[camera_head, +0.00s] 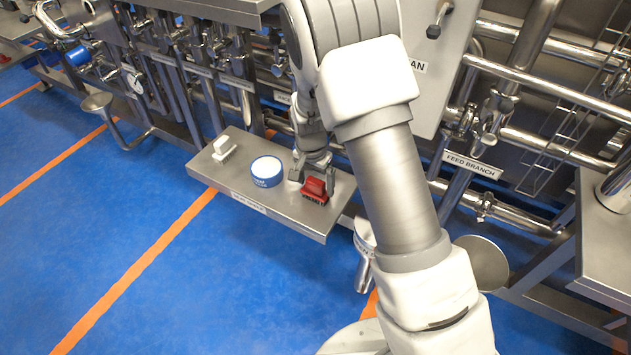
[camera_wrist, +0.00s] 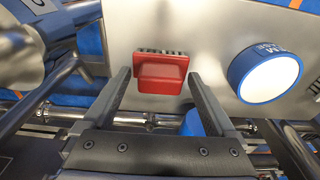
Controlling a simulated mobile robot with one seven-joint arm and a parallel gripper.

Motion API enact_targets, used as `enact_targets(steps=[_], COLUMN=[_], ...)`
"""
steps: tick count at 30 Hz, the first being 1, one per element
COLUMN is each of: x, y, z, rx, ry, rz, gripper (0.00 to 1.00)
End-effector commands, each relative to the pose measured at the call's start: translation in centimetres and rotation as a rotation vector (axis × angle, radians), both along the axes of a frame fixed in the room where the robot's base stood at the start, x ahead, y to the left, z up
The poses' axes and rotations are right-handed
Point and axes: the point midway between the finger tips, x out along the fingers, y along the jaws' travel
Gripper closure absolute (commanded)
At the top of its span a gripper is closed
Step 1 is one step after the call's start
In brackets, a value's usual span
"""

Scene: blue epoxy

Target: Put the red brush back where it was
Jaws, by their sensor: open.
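The red brush (camera_head: 315,190) rests on the right part of a small steel shelf (camera_head: 240,192). In the wrist view the brush (camera_wrist: 161,74) shows its red block and a strip of dark bristles along one edge. My gripper (camera_head: 312,172) is open at the brush. In the wrist view my gripper's two fingers (camera_wrist: 158,82) reach to either side of the brush, with a gap showing on both sides. I cannot tell from these frames how far the fingertips are above the shelf surface.
A round blue tub with a white lid (camera_head: 266,171) stands on the shelf left of the brush. A white brush-like item (camera_head: 223,148) is at the shelf's left end. Steel pipes (camera_head: 520,200) crowd behind and right. Blue floor (camera_head: 180,290) is open in front.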

Motion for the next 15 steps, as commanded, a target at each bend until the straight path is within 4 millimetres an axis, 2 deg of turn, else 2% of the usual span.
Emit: enact_targets(steps=[4, 7, 15], x=[0.0, 0.0, -0.5], y=[0.0, 0.1, 0.5], z=[0.3, 1.2, 6.9], rx=[0.001, 0.001, 0.002], ry=[-0.001, -0.003, -0.004], rz=[0.0, 0.0, 0.0], gripper=[0.08, 0.08, 0.08])
